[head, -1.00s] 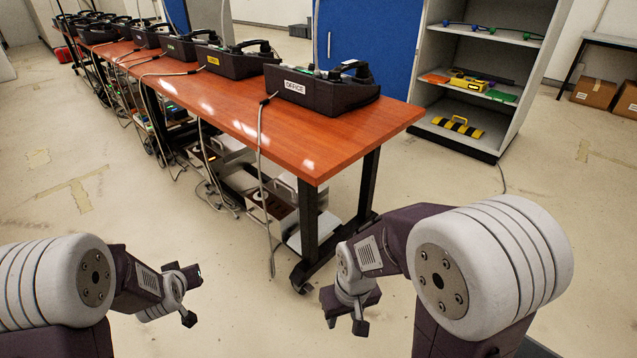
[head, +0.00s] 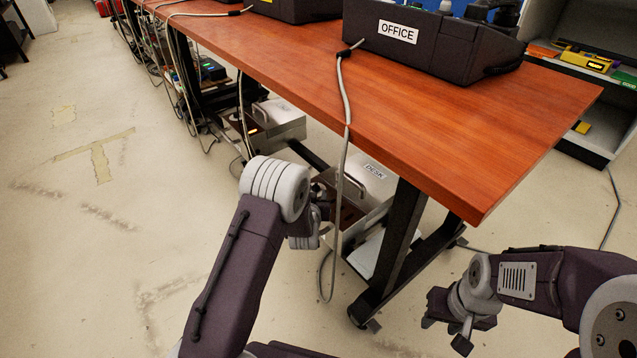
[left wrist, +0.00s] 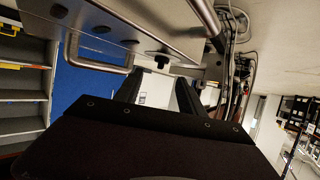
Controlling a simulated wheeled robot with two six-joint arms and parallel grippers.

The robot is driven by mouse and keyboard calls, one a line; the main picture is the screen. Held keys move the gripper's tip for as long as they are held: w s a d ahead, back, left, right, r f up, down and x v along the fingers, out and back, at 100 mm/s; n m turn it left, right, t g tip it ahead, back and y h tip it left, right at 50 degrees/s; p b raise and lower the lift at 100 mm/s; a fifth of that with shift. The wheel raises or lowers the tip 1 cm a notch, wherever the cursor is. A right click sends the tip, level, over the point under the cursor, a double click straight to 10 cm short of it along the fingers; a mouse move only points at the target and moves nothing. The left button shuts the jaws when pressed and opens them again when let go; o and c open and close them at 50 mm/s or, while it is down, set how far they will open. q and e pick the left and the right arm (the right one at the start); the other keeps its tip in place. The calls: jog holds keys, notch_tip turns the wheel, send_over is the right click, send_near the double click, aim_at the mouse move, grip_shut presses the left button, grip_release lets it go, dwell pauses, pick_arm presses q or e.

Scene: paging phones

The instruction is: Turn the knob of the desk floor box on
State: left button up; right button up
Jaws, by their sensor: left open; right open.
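The desk floor box (head: 372,178), a silver case with a "DESK" label and a handle, sits under the table's near end. My left forearm and wrist partly hide it. In the left wrist view a silver box surface (left wrist: 185,40) with a bar handle fills the top. A small dark knob (left wrist: 158,58) shows there, just beyond the fingertips and apart from them. My left gripper (left wrist: 158,92) is open, with nothing seen between its fingers; in the head view it is largely hidden beside the box. My right gripper (head: 446,332) is open and empty, low at the right.
The wooden table (head: 450,125) overhangs the box, with an "OFFICE" phone (head: 430,45) on top. A grey cable (head: 347,110) hangs in front of the box. A black table leg (head: 400,225) stands to its right. Another silver box (head: 278,118) lies further back. The left floor is clear.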

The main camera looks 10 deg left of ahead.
aim_at(316, 186)
pick_arm(q)
jog(key=shift+x, duration=0.9)
jog(key=b+x, duration=0.1)
jog(key=x, duration=0.1)
jog(key=b+x, duration=0.2)
jog(key=shift+w+f, duration=0.15)
jog(key=shift+f, duration=0.15)
jog(key=shift+w+b, duration=0.2)
jog(key=shift+b, duration=0.15)
jog(key=shift+r, duration=0.15)
pick_arm(e)
notch_tip(316, 186, down, 2)
jog(key=shift+f, duration=0.2)
pick_arm(q)
grip_shut()
